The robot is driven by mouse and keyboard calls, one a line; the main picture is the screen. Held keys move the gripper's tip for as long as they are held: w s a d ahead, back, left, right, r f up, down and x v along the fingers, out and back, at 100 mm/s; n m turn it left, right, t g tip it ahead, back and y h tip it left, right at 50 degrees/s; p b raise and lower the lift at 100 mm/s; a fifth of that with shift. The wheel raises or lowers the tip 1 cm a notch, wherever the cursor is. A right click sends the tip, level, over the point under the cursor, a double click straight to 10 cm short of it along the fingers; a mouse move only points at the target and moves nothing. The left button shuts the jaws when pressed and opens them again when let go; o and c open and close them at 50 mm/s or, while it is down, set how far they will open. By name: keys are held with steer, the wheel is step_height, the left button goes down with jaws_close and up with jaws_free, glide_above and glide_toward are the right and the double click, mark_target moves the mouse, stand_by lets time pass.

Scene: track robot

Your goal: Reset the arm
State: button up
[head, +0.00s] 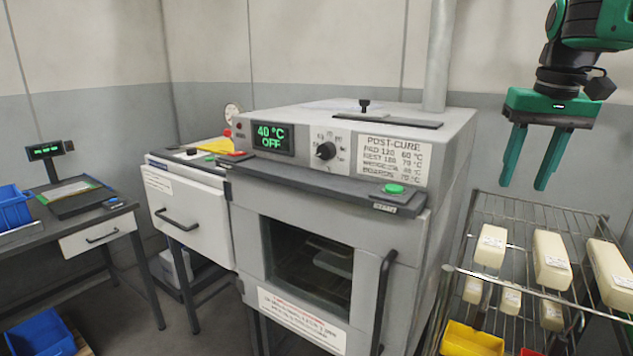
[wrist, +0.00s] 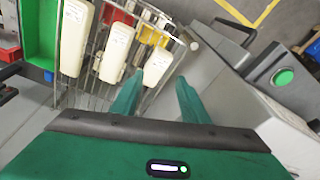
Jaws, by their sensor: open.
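My gripper (head: 530,160) is green, with its two fingers pointing down and spread apart. It hangs at the upper right of the head view, above the wire rack (head: 520,212) and to the right of the oven (head: 450,150). Nothing is between the fingers. In the wrist view, the open gripper (wrist: 158,95) shows the rack beyond its left finger and the oven's grey side to the right. The gripper touches nothing that I can see.
White labelled blocks (head: 551,262) stand on the rack, with a yellow bin (head: 470,340) lower down. The oven display (head: 272,138) reads 40 °C OFF. A white drawer cabinet (head: 195,215) and a desk with a scale (head: 80,193) are at the left.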

steer(key=s+d+f+m+g, duration=0.1)
steer(key=s+f+m, duration=0.1)
steer(key=s+f, duration=1)
steer(key=s+d+f+m+g, duration=0.1)
steer(key=s+d+f, duration=0.1)
steer(key=s+f, duration=1.1)
steer(key=shift+m, duration=0.4)
steer(key=shift+w+f, duration=0.25)
steer(key=shift+w, duration=0.3)
